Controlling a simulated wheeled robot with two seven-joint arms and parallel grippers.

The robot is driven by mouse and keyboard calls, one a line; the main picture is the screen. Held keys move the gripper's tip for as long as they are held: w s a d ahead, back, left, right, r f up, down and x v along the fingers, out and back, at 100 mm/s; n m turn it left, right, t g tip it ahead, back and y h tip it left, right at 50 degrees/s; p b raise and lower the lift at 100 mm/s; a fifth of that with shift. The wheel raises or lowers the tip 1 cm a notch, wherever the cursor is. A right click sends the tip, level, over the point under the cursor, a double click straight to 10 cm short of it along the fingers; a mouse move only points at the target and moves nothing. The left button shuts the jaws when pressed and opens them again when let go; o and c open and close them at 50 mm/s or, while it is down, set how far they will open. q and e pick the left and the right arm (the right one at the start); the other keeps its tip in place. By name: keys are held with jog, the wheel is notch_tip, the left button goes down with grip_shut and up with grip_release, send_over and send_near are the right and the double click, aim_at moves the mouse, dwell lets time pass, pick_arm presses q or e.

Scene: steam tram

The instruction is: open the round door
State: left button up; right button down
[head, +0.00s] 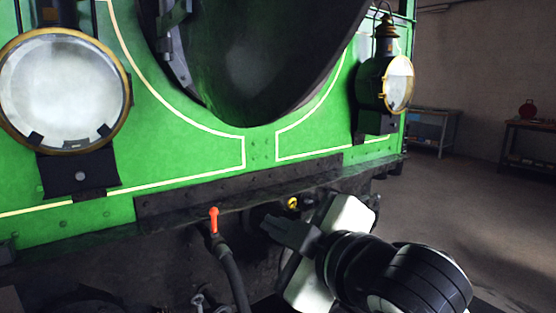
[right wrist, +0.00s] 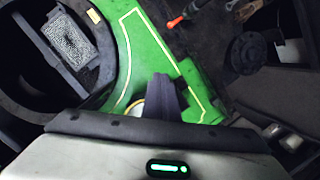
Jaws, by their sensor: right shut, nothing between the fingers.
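The round door (head: 275,75) is a large dark disc at the top middle of the head view, cut off by the upper edge. It appears to stand swung out from the green tram front (head: 190,145). The right wrist view shows the dark rim (right wrist: 108,62) of the round opening, with a grey mesh box (right wrist: 75,42) inside. My right gripper (head: 276,229) is shut and empty, below the door and apart from it, in front of the dark buffer beam. Its fingers also show in the right wrist view (right wrist: 167,90). My left gripper is not in view.
A large round lamp (head: 62,92) projects at the left and a smaller lamp (head: 398,84) at the right. A red-handled valve with a hose (head: 214,220) stands left of my right gripper. Workbenches (head: 435,128) stand by the back wall. Floor at the right is open.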

aim_at(278, 100)
jog(key=s+r+n+t+h, duration=0.1)
jog(key=s+r+n+t, duration=0.15)
jog(key=s+r, duration=0.45)
jog(key=s+r+n+t, duration=0.1)
jog(key=s+r+n, duration=0.3)
jog(key=r, duration=0.8)
jog(key=w+p, duration=0.2)
jog(key=w, duration=0.4)
jog(key=w+p, duration=0.2)
jog(key=w, duration=0.4)
jog(key=shift+d+f, duration=0.1)
jog(key=shift+f, duration=0.1)
